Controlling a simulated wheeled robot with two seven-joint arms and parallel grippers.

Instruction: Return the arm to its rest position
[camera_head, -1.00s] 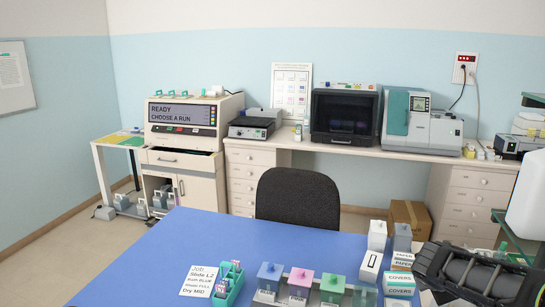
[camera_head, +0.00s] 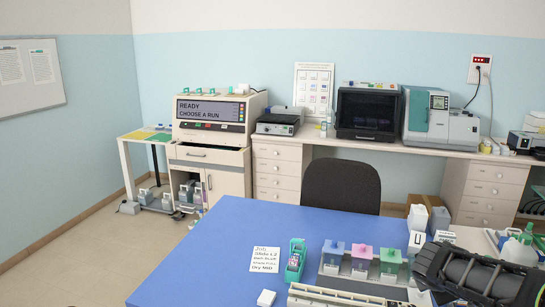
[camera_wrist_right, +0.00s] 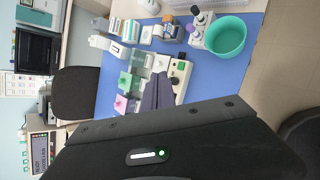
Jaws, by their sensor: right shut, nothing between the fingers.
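My right arm (camera_head: 480,275) comes in from the lower right in the head view, dark and ribbed, over the right part of the blue table (camera_head: 215,250). Its gripper cannot be made out there. In the right wrist view my right gripper (camera_wrist_right: 162,78) shows as dark tapered fingers, shut and empty. It appears in front of the staining jars and a pale device (camera_wrist_right: 180,73); its height above the table cannot be told. My left gripper is in neither view.
Blue, pink and green-lidded jars (camera_head: 362,258) stand mid-table. A green slide rack (camera_head: 296,260) and job card (camera_head: 265,259) lie to their left. A teal bowl (camera_wrist_right: 224,36) stands near the table edge. A dark chair (camera_head: 341,186) is behind. The table's left part is clear.

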